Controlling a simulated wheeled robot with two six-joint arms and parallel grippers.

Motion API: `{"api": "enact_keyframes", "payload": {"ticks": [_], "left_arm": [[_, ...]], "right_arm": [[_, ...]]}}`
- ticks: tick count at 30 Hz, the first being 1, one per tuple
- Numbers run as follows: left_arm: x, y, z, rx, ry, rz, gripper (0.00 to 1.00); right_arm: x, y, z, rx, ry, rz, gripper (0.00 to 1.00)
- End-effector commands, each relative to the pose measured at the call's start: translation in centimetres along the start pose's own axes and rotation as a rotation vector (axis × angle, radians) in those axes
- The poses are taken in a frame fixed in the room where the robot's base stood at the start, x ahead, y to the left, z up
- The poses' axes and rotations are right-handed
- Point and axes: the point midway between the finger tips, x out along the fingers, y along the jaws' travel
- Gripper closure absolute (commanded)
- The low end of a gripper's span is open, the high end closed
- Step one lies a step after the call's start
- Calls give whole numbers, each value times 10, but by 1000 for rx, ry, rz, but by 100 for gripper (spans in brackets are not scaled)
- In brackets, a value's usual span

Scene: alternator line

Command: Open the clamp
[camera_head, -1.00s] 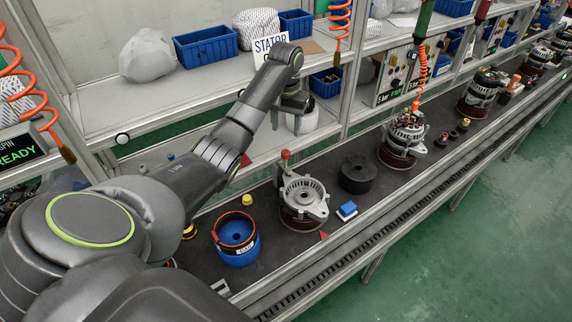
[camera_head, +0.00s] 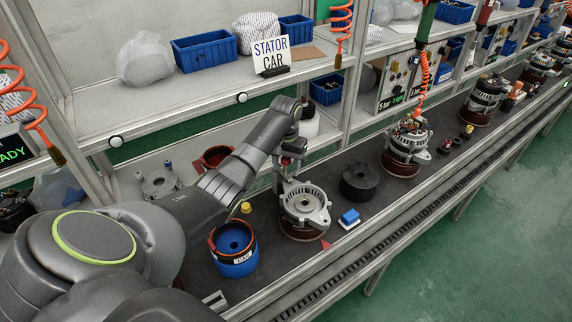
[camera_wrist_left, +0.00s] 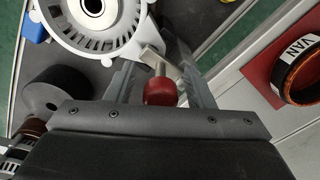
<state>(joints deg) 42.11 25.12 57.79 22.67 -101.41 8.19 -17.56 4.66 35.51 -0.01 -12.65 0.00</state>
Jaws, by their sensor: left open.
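The clamp shows in the left wrist view as a red ball knob (camera_wrist_left: 160,92) on a metal lever (camera_wrist_left: 155,62), beside a silver alternator housing (camera_wrist_left: 95,18). In the head view the housing (camera_head: 305,203) sits on its dark round fixture, with the clamp mostly hidden behind my gripper. My left gripper (camera_head: 288,168) is above the housing's back edge, pointing down. In the left wrist view its two fingers (camera_wrist_left: 155,72) stand apart on either side of the knob and lever, open. Contact with the knob cannot be told. My right gripper is out of view.
A blue cup-shaped holder (camera_head: 235,262) and a yellow knob (camera_head: 246,207) stand left of the housing. A black disc (camera_head: 360,181) and a small blue block (camera_head: 350,216) are to its right.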

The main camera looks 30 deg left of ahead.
Motion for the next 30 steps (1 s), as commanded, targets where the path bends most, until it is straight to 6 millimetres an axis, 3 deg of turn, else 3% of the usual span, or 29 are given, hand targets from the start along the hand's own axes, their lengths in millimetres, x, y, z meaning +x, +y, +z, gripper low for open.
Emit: {"api": "enact_keyframes", "payload": {"ticks": [9, 19, 30], "left_arm": [[3, 0, 0, 0, 0, 0, 53], [2, 0, 0, 0, 0, 0, 96], [0, 2, -2, -68, -1, 0, 96]], "right_arm": [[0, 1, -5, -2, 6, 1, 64], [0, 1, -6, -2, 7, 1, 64], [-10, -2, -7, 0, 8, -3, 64]]}}
